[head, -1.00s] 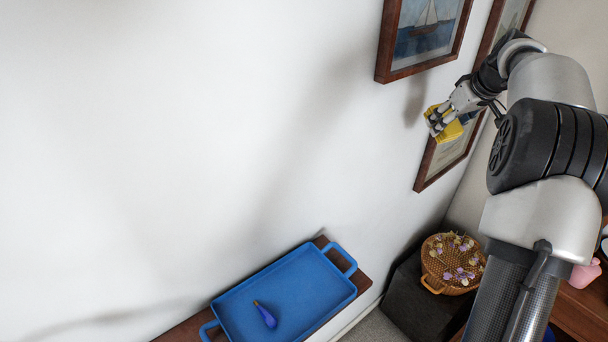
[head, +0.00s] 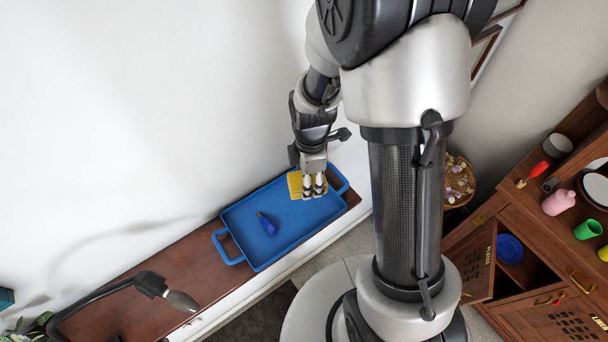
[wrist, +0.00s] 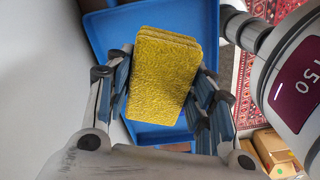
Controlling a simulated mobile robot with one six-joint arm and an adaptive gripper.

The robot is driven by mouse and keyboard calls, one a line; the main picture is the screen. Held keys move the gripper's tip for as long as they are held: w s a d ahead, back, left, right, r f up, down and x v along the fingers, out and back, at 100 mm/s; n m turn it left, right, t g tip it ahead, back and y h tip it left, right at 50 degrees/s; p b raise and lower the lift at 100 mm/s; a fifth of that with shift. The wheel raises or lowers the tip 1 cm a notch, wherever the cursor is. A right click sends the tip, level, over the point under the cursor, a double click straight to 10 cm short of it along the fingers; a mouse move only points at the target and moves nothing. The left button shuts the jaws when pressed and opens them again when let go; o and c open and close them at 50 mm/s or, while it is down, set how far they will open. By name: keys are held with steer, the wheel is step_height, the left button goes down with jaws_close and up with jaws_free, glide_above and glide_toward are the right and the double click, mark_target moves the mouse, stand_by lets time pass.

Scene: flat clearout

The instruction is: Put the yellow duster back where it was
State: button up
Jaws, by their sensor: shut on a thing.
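The yellow duster (wrist: 162,72) is a flat, rectangular block held between the fingers of my gripper (wrist: 165,110) in the wrist view. In the head view my gripper (head: 314,186) points down at the right end of the blue tray (head: 236,214), with the duster (head: 294,184) showing beside the fingers. The tray also shows behind the duster in the wrist view (wrist: 98,32). I cannot tell whether the duster touches the tray. A small dark blue bottle-like item (head: 266,224) lies in the tray's middle.
The tray sits on a brown shelf (head: 150,262) against the white wall. A wicker basket (head: 458,182) with flowers stands right of my column. A wooden cabinet (head: 545,235) with an open door, holding a pink jug (head: 558,202) and green cup (head: 588,229) on top, is at right.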

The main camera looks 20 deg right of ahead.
mark_target(307, 202)
steer(key=shift+s+a+f, duration=0.25)
steer(key=shift+f+b, duration=2.35)
steer(key=shift+f, duration=0.9)
steer(key=shift+f+b, duration=0.45)
steer(key=shift+f, duration=0.05)
steer(key=o, duration=1)
steer(key=shift+r, duration=0.1)
steer(key=shift+o, duration=0.2)
step_height(307, 202, up, 12)
